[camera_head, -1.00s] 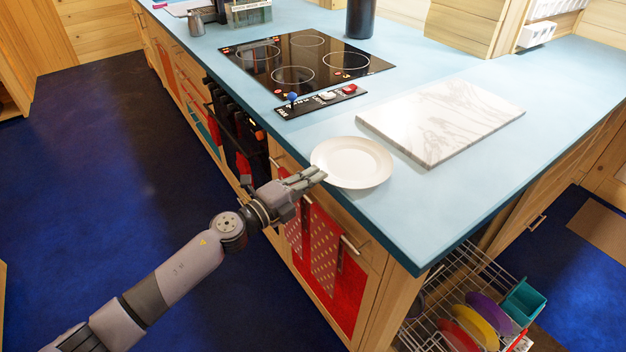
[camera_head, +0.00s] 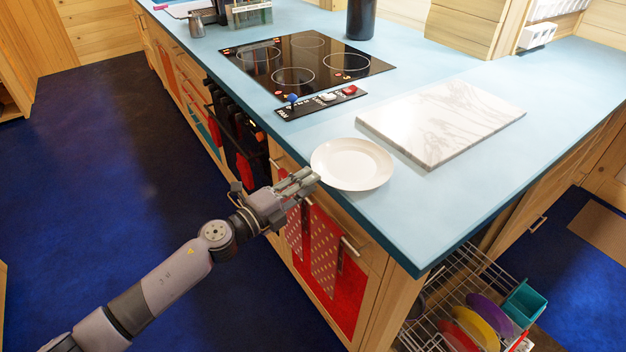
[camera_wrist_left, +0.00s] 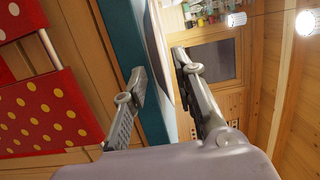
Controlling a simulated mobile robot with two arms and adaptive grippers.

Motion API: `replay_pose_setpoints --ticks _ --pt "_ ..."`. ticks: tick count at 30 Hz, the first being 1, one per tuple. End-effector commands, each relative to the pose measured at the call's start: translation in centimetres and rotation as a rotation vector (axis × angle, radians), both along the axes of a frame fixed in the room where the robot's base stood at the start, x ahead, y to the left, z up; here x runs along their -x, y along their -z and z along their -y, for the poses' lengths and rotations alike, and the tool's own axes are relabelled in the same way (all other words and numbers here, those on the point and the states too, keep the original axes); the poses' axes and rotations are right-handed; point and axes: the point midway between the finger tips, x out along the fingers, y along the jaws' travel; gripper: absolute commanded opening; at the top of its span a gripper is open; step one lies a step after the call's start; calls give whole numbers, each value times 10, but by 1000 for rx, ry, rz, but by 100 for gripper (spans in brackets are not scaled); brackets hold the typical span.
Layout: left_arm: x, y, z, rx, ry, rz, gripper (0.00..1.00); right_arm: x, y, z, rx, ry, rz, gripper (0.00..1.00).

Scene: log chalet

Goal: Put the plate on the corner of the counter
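The white round plate (camera_head: 352,164) lies flat on the light blue counter (camera_head: 430,205), at its front edge near the corner. My left gripper (camera_head: 314,179) is at the plate's near-left rim, by the counter edge. In the left wrist view the two fingers (camera_wrist_left: 160,80) stand apart, with the plate's rim (camera_wrist_left: 157,52) seen nearly edge-on between them. I cannot tell whether a finger touches the plate. The counter's corner (camera_head: 418,266) is right of and nearer than the plate. My right gripper is in neither view.
A marble board (camera_head: 442,120) lies right of the plate, and a black cooktop (camera_head: 305,66) with a knob panel (camera_head: 320,101) stands behind. Red dotted towels (camera_head: 325,250) hang below the edge. A dish rack (camera_head: 470,300) is under the counter. The counter's front corner area is clear.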

Motion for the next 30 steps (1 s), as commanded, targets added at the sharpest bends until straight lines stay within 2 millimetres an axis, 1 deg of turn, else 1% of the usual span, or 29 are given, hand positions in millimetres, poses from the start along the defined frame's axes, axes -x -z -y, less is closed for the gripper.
replay_pose_setpoints --ticks 1,6,9,12,18,25,26,28,29,30 --pt "9 2 -9 -3 0 -1 26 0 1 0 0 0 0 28" --pt "35 4 -36 -3 -1 -1 26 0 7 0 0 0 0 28" --pt "49 4 -49 -3 1 -1 26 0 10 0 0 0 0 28" --pt "58 4 -59 -2 0 -1 26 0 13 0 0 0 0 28" --pt "67 1 -67 -1 1 1 26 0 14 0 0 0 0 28" --pt "66 3 -69 3 -4 -4 26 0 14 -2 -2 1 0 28" --pt "65 6 -70 7 -12 -14 26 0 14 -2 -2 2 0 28" --pt "57 24 -79 35 -53 -64 26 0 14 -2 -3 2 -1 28" --pt "52 37 -86 54 -83 -98 26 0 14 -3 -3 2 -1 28" --pt "45 59 -97 85 -135 -157 26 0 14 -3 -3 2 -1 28"
